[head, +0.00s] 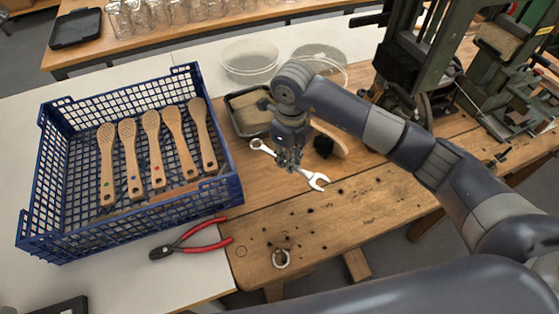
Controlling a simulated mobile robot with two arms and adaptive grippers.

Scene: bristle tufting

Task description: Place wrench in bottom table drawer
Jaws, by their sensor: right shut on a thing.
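The wrench (314,178) is a silver double-ended spanner, lying diagonally at the wooden workbench (370,205). My right gripper (289,164) points down with its fingers shut on the middle of the wrench, hiding part of its shaft. I cannot tell whether the wrench touches the bench or is slightly above it. The bottom table drawer cannot be made out in this view. My left gripper is not in view.
A blue crate (165,212) holds several wooden brushes. Red-handled pliers (205,237) lie in front of it. A grey tray (233,118) and a dark tuft (323,146) are near the gripper. Green machines (403,65) stand behind.

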